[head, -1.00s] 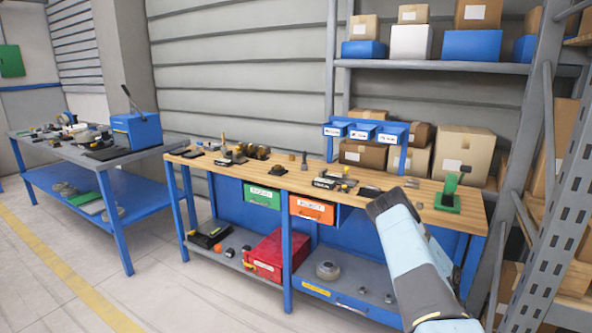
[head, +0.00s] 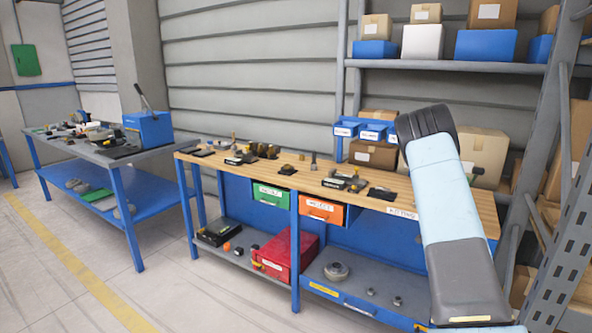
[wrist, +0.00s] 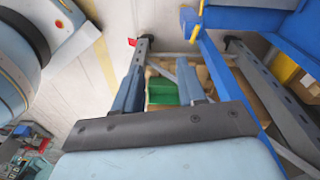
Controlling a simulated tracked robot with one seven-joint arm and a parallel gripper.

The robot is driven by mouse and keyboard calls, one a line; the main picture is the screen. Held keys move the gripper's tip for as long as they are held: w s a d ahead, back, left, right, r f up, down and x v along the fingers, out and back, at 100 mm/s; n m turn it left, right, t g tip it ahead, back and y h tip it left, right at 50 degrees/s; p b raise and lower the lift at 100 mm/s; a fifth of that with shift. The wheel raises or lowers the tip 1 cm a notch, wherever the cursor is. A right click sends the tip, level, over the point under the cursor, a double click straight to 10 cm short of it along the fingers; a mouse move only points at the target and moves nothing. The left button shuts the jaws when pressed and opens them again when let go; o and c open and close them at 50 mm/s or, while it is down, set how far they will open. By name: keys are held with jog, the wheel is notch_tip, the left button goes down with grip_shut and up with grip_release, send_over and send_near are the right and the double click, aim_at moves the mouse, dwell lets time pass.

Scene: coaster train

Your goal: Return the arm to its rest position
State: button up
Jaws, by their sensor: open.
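My arm (head: 446,200) rises in the head view in front of the right part of the wooden workbench (head: 470,201), its dark upper joint above the bench top. My gripper does not show in the head view. In the wrist view my gripper (wrist: 161,74) is open, with its two blue-grey fingers apart. A green object (wrist: 163,90) appears between the fingers, seemingly beyond them; nothing looks gripped. The bench's far right end is partly hidden by my arm.
The bench top carries several small tools, with blue bins (head: 372,131) behind. A shelf rack (head: 560,180) with boxes stands close at right. A second bench (head: 80,150) is at left. Open floor (head: 80,270) lies at front left.

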jog(key=s+a+r+n+t+y, duration=0.1)
jog(key=s+a+r+n, duration=0.2)
jog(key=a+r, duration=0.5)
jog(key=s+a+r+n+t, duration=0.1)
jog(key=s+a+r+n, duration=0.3)
jog(key=r, duration=0.8)
jog(key=s+a+r+n+t+y, duration=0.1)
jog(key=s+a+r+n, duration=0.3)
jog(key=r, duration=0.7)
jog(key=s+a+r+n+t, duration=0.1)
jog(key=s+a+r+n, duration=0.2)
jog(key=s, duration=0.5)
jog(key=s+a+r+n+t, duration=0.1)
jog(key=s+a+r+n, duration=0.3)
jog(key=s, duration=0.5)
jog(key=s+a+r+n+t+h, duration=0.1)
jog(key=s+a+r+n, duration=0.3)
jog(key=s, duration=0.4)
jog(key=shift+s+a, duration=0.25)
jog(key=shift+a, duration=0.2)
